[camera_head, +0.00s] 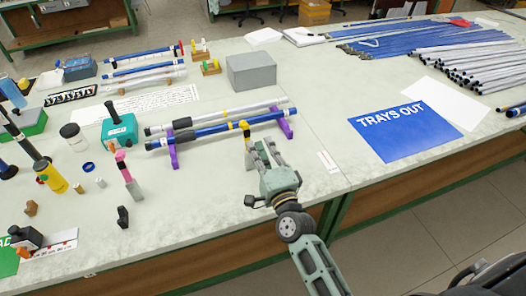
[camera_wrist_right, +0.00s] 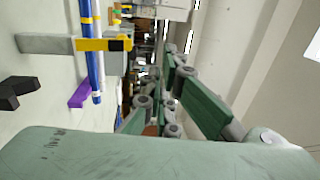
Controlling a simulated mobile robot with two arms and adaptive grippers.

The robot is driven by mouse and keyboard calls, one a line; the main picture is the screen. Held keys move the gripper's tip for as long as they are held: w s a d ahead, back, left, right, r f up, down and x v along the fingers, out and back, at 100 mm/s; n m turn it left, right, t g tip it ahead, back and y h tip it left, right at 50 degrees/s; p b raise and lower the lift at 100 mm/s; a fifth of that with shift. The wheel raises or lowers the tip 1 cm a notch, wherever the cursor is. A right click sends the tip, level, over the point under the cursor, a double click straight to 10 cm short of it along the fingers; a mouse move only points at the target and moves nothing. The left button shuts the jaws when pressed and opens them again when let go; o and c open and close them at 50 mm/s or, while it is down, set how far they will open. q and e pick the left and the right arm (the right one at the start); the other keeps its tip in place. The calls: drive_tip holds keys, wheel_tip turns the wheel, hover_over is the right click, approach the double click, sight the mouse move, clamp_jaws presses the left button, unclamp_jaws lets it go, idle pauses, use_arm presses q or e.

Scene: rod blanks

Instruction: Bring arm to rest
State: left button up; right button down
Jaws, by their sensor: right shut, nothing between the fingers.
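My right arm comes in from the bottom of the head view. Its gripper (camera_head: 264,152) is shut and empty, above the front part of the table (camera_head: 330,165). A yellow-topped tool (camera_head: 246,130) stands by the fingers. The right wrist view shows the blue rod (camera_wrist_right: 86,12), a purple support (camera_wrist_right: 80,95) and green parts of my own arm. My left gripper is not in view.
A blue "TRAYS OUT" sheet (camera_head: 405,130) lies right of the gripper. A grey box (camera_head: 251,71) stands behind the rods, and many rods (camera_head: 480,60) lie at the back right. Bottles and small tools crowd the left. The table's front edge runs below the gripper.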

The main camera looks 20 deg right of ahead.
drive_tip(key=s+a+f+n+g+y, duration=0.2)
drive_tip(key=s+f+n+g, duration=0.25)
drive_tip(key=s+n, duration=0.25)
drive_tip(key=s+a+f+n+g+y, duration=0.25)
drive_tip(key=s+f+n+g, duration=0.2)
drive_tip(key=s+n, duration=0.3)
drive_tip(key=s+d+f+n+g+h, duration=0.2)
drive_tip(key=s+d+g, duration=0.15)
drive_tip(key=s, duration=0.45)
drive_tip(key=s+d+f+n+g+h, duration=0.2)
drive_tip(key=s+d+n+g+h, duration=0.15)
drive_tip(key=s, duration=0.55)
wheel_tip(320, 180, down, 30)
drive_tip(key=s+d+g+b, duration=0.1)
drive_tip(key=s+b, duration=0.1)
drive_tip(key=s, duration=0.1)
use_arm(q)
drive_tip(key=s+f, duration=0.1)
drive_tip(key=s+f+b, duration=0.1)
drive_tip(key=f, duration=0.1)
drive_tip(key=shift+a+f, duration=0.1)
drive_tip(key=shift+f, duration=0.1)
use_arm(e)
drive_tip(key=s+d+f+g, duration=0.1)
drive_tip(key=s+d+f, duration=0.2)
drive_tip(key=s+f, duration=1.2)
drive_tip(key=shift+s+f, duration=0.25)
drive_tip(key=shift+s, duration=0.25)
